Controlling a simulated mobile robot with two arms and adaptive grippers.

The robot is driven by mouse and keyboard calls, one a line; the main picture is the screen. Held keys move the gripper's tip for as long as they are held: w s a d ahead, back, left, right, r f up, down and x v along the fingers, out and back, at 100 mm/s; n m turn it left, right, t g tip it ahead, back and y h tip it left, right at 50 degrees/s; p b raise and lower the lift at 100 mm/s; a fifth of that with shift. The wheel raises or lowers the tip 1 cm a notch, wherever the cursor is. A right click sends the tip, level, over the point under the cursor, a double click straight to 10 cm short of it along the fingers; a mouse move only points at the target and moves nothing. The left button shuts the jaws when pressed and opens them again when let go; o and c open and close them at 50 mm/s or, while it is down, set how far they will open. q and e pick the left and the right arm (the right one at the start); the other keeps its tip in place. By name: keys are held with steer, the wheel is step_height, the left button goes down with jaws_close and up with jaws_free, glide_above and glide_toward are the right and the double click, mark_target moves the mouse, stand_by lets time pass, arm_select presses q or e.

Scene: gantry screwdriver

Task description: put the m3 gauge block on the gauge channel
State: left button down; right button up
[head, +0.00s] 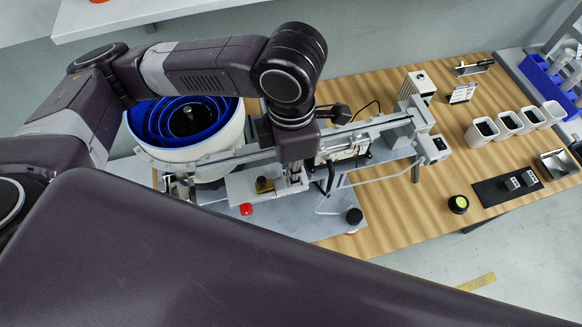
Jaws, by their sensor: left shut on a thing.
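My left gripper (296,178) reaches down over the feeder's metal rail, in front of the white bowl feeder. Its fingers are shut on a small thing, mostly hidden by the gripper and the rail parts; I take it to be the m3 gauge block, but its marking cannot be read. Two grey blocks (513,184) (530,178) stand on the black mat (489,192) at the right, with bare mat to their left. The gauge channel cannot be picked out clearly from the metal parts under the gripper. My right gripper is not in view.
The bowl feeder (236,136) with a blue inside stands left of the gripper. A red button (246,209) and a black knob (354,215) are nearby. White cups (482,132) and a metal tray (557,163) stand right.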

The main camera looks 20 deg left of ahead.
arm_select(q)
steer(key=shift+f, duration=0.4)
steer(key=shift+f, duration=0.1)
steer(key=c, duration=1.9)
jaws_free()
step_height(320, 180, up, 12)
